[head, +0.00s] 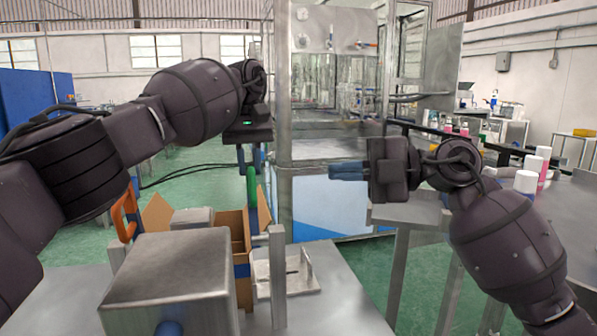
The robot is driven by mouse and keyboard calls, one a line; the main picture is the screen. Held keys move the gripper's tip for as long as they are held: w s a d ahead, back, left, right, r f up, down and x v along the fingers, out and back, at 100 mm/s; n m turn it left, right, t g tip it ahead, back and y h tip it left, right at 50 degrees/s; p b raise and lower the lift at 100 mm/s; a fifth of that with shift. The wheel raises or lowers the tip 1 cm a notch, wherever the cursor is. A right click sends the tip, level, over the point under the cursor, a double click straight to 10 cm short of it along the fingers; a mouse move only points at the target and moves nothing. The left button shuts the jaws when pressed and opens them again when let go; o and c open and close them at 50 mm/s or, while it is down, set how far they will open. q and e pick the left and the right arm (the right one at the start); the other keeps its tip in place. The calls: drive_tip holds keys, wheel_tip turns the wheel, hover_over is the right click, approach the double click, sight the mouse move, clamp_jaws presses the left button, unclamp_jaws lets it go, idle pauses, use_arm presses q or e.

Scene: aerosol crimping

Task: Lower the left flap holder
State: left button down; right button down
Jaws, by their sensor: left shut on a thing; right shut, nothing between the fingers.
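My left gripper (249,158) reaches in from the upper left and points down. Its fingers are shut on the top of an upright green handle (252,190), which looks like a flap holder. An orange handle (124,212) stands to the left, apart from my grippers. An open cardboard box (233,222) sits between the two handles, with a raised flap (157,214) at its left. Its lower part is hidden behind a metal housing. My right gripper (348,170) is shut and empty, pointing left, to the right of the green handle.
A metal housing (175,265) stands in the foreground before the box. A slotted metal bracket (290,275) and upright posts stand on the metal table (335,290). A glass-walled machine (330,100) rises behind. White-capped cans (525,181) stand on the right-hand table.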

use_arm(q)
drive_tip(key=shift+r, duration=0.1)
use_arm(e)
drive_tip(key=w+a+f, duration=0.1)
drive_tip(key=w+a, duration=0.3)
drive_tip(key=a, duration=0.7)
drive_tip(key=shift+w+a+f, duration=0.2)
drive_tip(key=shift+w+a, duration=0.05)
drive_tip(key=shift+a, duration=0.1)
use_arm(q)
drive_tip(key=shift+d, duration=0.2)
use_arm(e)
drive_tip(key=shift+w+a+f+m, duration=0.15)
drive_tip(key=shift+w+m, duration=0.15)
drive_tip(key=shift+w, duration=0.5)
use_arm(q)
drive_tip(key=shift+d, duration=0.1)
